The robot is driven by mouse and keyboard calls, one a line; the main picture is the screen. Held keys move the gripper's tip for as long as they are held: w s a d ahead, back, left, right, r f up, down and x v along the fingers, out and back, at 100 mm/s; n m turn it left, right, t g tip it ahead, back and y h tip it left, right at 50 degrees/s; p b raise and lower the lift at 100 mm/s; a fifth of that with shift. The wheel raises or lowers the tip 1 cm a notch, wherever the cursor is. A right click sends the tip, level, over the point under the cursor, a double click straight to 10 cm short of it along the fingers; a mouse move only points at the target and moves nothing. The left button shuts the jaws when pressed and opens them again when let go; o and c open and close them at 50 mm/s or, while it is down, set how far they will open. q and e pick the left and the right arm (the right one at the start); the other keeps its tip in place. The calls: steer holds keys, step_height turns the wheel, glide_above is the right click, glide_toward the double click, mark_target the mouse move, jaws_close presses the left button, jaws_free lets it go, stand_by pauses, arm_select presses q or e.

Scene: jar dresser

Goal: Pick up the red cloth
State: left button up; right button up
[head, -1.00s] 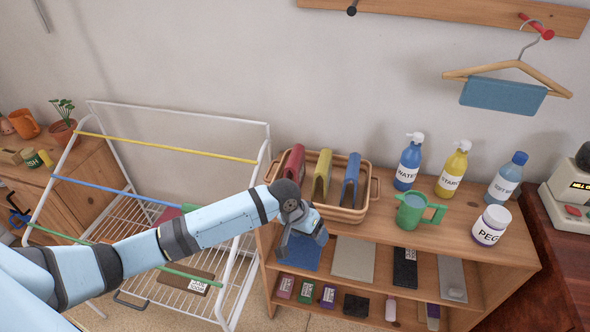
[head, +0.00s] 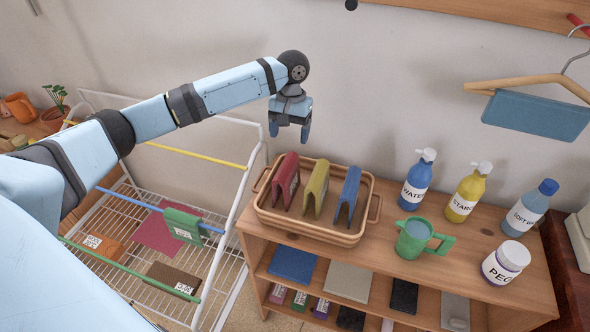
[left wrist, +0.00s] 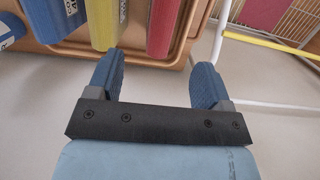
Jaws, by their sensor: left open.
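The red cloth (head: 285,182) stands folded at the left end of a tan basket (head: 327,236) on the wooden dresser. A yellow cloth (head: 317,186) and a blue cloth (head: 348,195) stand beside it. My left gripper (head: 289,128) is open and empty, pointing down, above the basket's back left side near the wall. In the left wrist view, the red cloth (left wrist: 162,25) lies beyond the open fingers (left wrist: 155,80), apart from them. My right gripper is not in view.
A white drying rack (head: 238,200) stands left of the dresser, with a green cloth (head: 183,225) over its blue bar and a dark red cloth (head: 155,235) flat below.

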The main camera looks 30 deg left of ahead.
mark_target(287, 164)
arm_select(q)
steer(key=f, duration=0.2)
steer(key=s+f, duration=0.1)
steer(key=f, duration=0.4)
steer(key=shift+s+d+p, duration=0.1)
steer(key=shift+s+p, duration=0.25)
steer(key=shift+p, duration=0.05)
steer(key=shift+f, duration=1)
steer(key=f, duration=0.2)
steer(key=f+p, duration=0.1)
steer(key=shift+s+f, duration=0.25)
steer(key=shift+s, duration=0.05)
steer(key=shift+f, duration=0.35)
steer(key=c, duration=1)
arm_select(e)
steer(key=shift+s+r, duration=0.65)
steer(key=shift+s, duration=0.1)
